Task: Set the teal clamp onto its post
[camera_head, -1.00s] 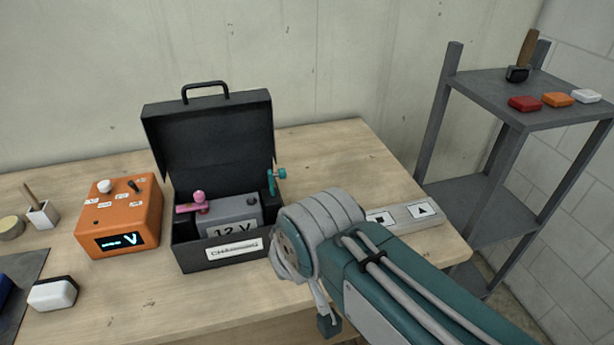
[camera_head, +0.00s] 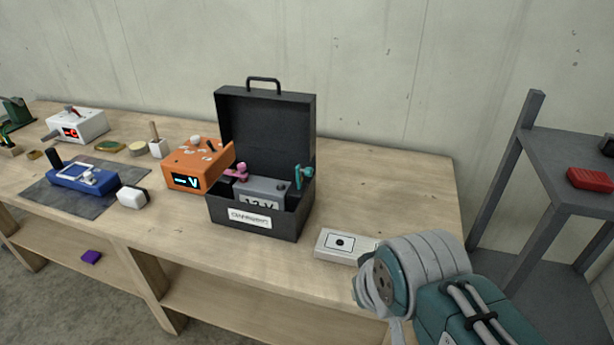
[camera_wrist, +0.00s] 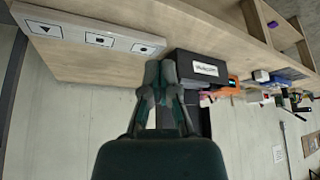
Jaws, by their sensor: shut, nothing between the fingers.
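The teal clamp (camera_head: 303,176) hangs at the right wall of the open black box (camera_head: 252,236). The grey 12 V battery (camera_head: 266,194) stands in the box. A dark post (camera_head: 281,186) shows bare on its top right; a pink clamp (camera_head: 236,172) is at its left end. My gripper (camera_wrist: 161,68) is shut and empty in the wrist view, its fingertips in front of the box's corner (camera_wrist: 178,65). That view is upside down, and the teal clamp cannot be made out there. In the head view my arm hides the gripper.
An orange meter (camera_head: 190,168) stands close left of the box. A white panel with symbols (camera_head: 338,245) lies right of it, partly behind my arm. A grey shelf (camera_head: 575,195) stands at the right.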

